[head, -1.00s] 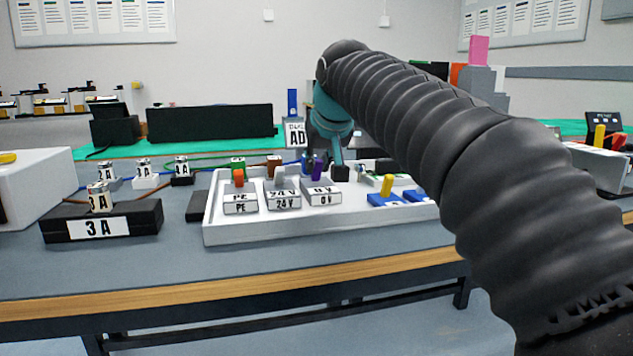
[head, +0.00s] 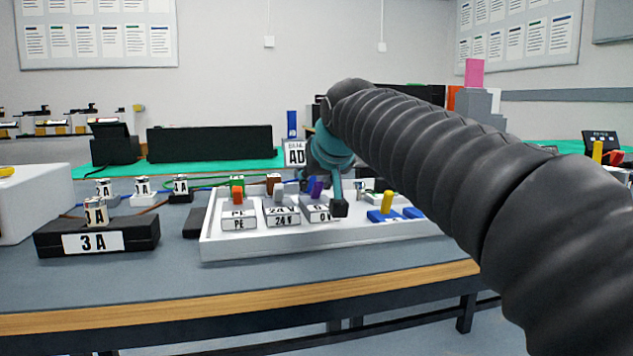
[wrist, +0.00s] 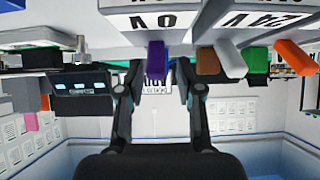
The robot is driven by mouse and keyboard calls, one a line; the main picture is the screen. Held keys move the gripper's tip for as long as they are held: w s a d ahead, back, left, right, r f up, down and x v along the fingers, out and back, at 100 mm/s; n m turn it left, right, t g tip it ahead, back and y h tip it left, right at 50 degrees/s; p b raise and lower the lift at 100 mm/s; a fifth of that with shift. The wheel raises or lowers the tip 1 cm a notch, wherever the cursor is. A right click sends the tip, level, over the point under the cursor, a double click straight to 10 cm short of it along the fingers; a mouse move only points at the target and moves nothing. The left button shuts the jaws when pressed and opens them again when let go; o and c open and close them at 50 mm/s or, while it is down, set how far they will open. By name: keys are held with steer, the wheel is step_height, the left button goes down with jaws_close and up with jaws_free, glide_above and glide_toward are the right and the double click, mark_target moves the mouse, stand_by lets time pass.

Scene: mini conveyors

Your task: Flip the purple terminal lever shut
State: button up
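The purple terminal lever (head: 316,189) stands up behind the "0 V" terminal label (head: 325,217) on the white tray (head: 228,248). It also shows in the wrist view, where the purple lever (wrist: 156,60) hangs down because that picture is upside down. My gripper (head: 322,196) is low over the tray at the lever, with one dark fingertip to the right of it. In the wrist view my gripper (wrist: 156,76) has its two fingers well apart, with the purple lever between them in the picture. Contact with the lever cannot be told.
An orange lever (head: 237,194), a grey lever (head: 278,191) and a brown lever (head: 273,181) stand left of the purple one. A yellow lever (head: 387,202) on a blue block is to the right. A black "3 A" block (head: 143,233) sits left of the tray.

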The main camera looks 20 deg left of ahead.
steer(key=shift+d, duration=0.1)
steer(key=v, duration=1.2)
steer(key=s+d+f+m+g+h+p, duration=0.1)
steer(key=s+d+f+m+h+p, duration=0.15)
steer(key=d+f, duration=0.45)
steer(key=s+d+f+m+h+p, duration=0.1)
steer(key=s+d+f+p, duration=0.2)
steer(key=d, duration=0.8)
steer(key=s+d+f+m+g+h+p, duration=0.1)
steer(key=s+d+f+p, duration=0.1)
steer(key=s+d+f, duration=0.4)
steer(key=s+d+f+m+g+h+p, duration=0.1)
steer(key=s+d+f+m+p, duration=0.1)
steer(key=s+d+f, duration=0.3)
steer(key=s+f, duration=0.3)
steer(key=f, duration=0.2)
steer(key=shift+d+f+g+p, duration=0.25)
steer(key=shift+d+g+p, duration=0.05)
steer(key=shift+d+p, duration=0.1)
